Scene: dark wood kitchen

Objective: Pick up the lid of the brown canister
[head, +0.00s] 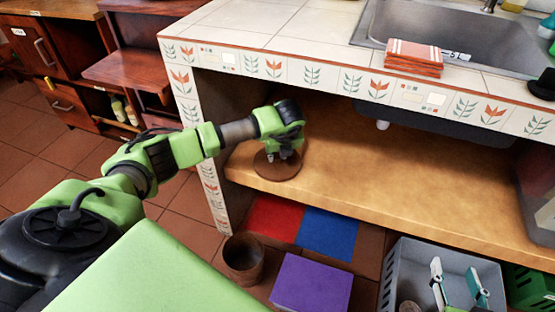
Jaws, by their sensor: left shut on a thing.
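The brown lid (268,172) is a round dark brown disc at the left end of the wooden shelf under the counter. My left gripper (284,155) points down over it and is shut on it, with the fingertips at its middle. The lid looks flat, at or very near the shelf surface; I cannot tell whether it touches. The brown canister (243,262) stands upright and uncovered on the floor below the shelf's left end. My right gripper is not in view.
A tiled post (190,110) stands left of the lid. Below are red (275,218) and blue (328,232) squares, a purple box (311,284) and a grey crate (420,255).

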